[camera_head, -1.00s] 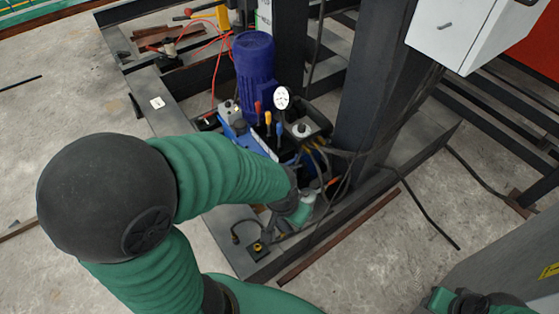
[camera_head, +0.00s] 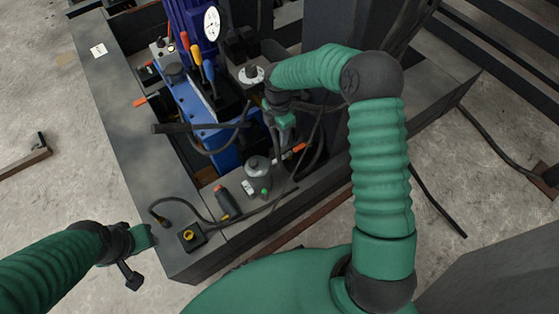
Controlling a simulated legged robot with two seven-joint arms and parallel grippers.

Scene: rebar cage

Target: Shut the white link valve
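I cannot tell for sure which part is the white link valve. A white round fitting with a dark knob (camera_head: 251,75) sits on the dark block right of the blue unit. A grey round fitting (camera_head: 258,168) with a small white part (camera_head: 248,187) stands lower, on the steel base. An orange-tipped lever (camera_head: 298,148) is right of it. My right gripper (camera_head: 285,120) points down between these fittings, above the orange-tipped lever; its fingertips are small and partly hidden, and contact is unclear. My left gripper (camera_head: 138,262) is beyond the base's near-left corner, apart from all fittings.
The blue pump unit (camera_head: 212,145) carries several coloured levers (camera_head: 197,55) and a gauge (camera_head: 212,23). Dark hoses (camera_head: 310,135) hang around my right gripper. A loose hose end (camera_head: 160,215) and a small black block (camera_head: 190,236) lie on the steel base (camera_head: 120,140).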

